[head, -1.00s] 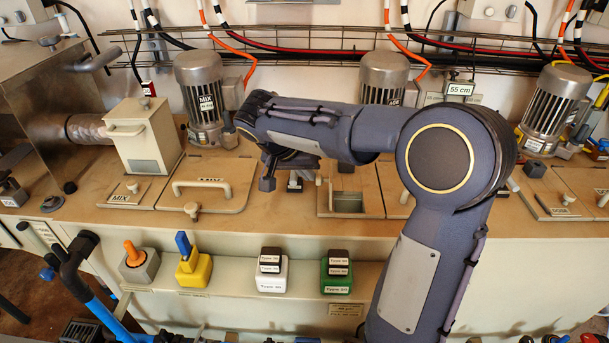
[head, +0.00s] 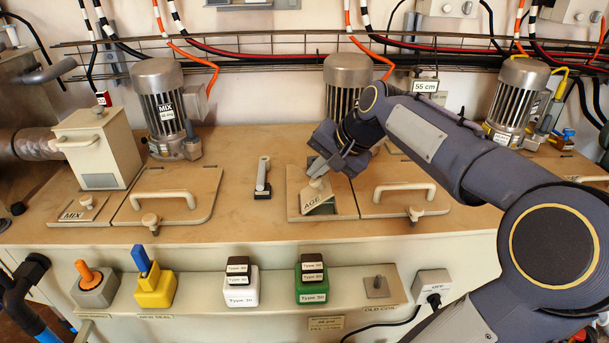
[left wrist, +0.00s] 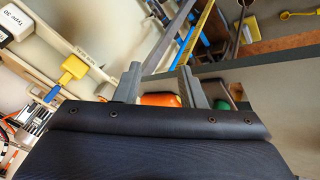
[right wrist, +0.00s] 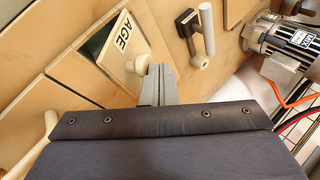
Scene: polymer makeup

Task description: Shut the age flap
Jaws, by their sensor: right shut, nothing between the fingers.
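The age flap (head: 318,203) is a small beige plate marked AGE with a round knob (head: 318,184). In the head view it sits tilted over a square opening (head: 345,203), part of which shows uncovered. It also shows in the right wrist view (right wrist: 117,48). My right gripper (head: 318,172) is shut and empty, its tips right beside the knob; I cannot tell whether they touch. The tips also show in the right wrist view (right wrist: 158,70). My left gripper (left wrist: 158,76) is open and empty in the left wrist view, away from the flap.
A lid with a handle (head: 403,192) lies right of the flap. A grey upright lever (head: 263,175) stands to its left, and a motor (head: 347,82) behind. Type blocks (head: 311,280) and coloured sticks (head: 153,280) stand on the front shelf. The bench between the lever and left lid is clear.

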